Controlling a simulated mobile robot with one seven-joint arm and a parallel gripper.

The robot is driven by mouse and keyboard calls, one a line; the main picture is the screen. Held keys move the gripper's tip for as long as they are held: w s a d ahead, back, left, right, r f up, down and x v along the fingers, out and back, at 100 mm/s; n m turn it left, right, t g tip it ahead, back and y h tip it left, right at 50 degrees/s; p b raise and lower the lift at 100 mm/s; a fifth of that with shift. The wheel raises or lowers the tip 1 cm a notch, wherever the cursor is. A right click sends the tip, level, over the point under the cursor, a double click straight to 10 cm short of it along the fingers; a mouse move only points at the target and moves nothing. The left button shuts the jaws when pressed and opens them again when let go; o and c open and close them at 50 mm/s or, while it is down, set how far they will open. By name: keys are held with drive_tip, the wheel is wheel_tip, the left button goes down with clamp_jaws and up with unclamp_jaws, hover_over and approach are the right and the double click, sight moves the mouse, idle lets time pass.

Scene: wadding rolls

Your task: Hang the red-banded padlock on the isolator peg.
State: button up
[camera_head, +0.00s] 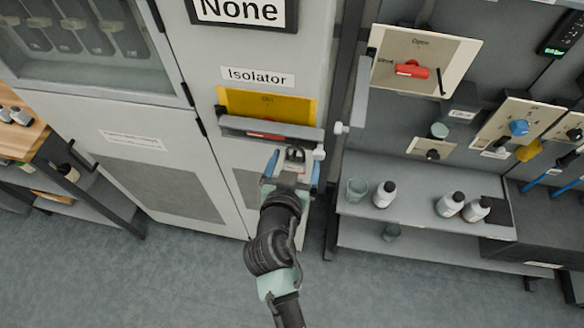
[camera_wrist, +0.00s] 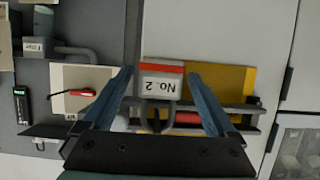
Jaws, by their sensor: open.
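The padlock (camera_wrist: 160,84) is a pale block marked "No. 2" with a red band at one end, seen upside down in the wrist view. Its grey shackle (camera_wrist: 145,113) overlaps the isolator's grey bar; I cannot tell whether it is around the peg, which is not clearly visible. The padlock also shows small in the head view (camera_head: 294,156), at the lower right of the isolator's yellow plate (camera_head: 265,101). My gripper (camera_head: 293,165) is open, its blue fingers on either side of the padlock, with visible gaps in the wrist view (camera_wrist: 159,77).
The isolator's grey bar (camera_head: 238,123) and red handle (camera_head: 265,135) are just beyond my gripper. A pale knob (camera_head: 319,153) is close on the right. A shelf (camera_head: 420,215) with bottles and a cup stands to the right. The floor around my arm is clear.

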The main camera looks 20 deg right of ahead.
drive_tip(key=b+v, duration=0.3)
drive_tip(key=v, duration=1)
drive_tip(key=w+a+r+n+t+y, duration=0.1)
drive_tip(key=w+a+r+t, duration=0.2)
drive_tip(key=r, duration=0.6)
drive_tip(key=w+r+n+t+y, duration=0.15)
drive_tip(key=w+r, duration=0.25)
drive_tip(key=r, duration=0.5)
drive_tip(key=w+a+r+t+y, duration=0.15)
drive_tip(key=w+r+t, duration=0.25)
drive_tip(key=r, duration=0.5)
drive_tip(key=s+a+r+n+t+y, duration=0.1)
drive_tip(key=s+r+t, duration=0.3)
drive_tip(key=r, duration=0.7)
drive_tip(key=s+a+r+n+t+y, duration=0.2)
drive_tip(key=s+a+r+n+t, duration=0.1)
drive_tip(key=r, duration=0.9)
drive_tip(key=shift+s+r+t, duration=0.2)
drive_tip(key=shift+s+t, duration=0.15)
drive_tip(key=shift+s, duration=0.2)
drive_tip(key=shift+a, duration=0.1)
